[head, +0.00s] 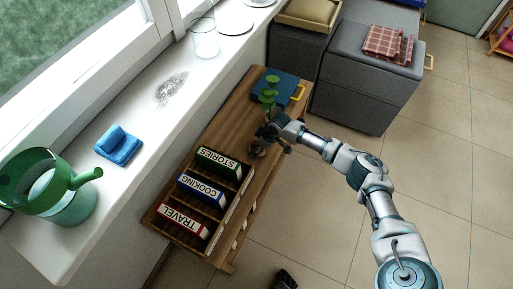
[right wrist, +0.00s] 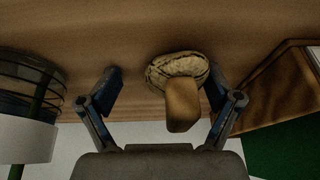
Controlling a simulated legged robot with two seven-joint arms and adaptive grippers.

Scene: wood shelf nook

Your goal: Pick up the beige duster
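The beige duster (right wrist: 182,105) is in the right wrist view, with a tan handle toward the camera and a patterned round head against the wood. My right gripper (right wrist: 163,88) is open, with a finger on each side of the duster. The duster sits nearer the right-hand finger, and I cannot tell whether they touch. In the head view my right gripper (head: 268,140) is over the wooden shelf top (head: 225,128), and the duster is mostly hidden there. A dark part at the bottom edge looks like my left gripper (head: 285,279); its fingers are unclear.
Green plant (head: 269,90) and blue box (head: 276,88) stand beyond the gripper. Labelled binders (head: 200,190) fill the rack nearer me. The white sill holds a grey dust patch (head: 171,89), a blue cloth-like item (head: 119,145) and a green watering can (head: 66,198). Right floor is open.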

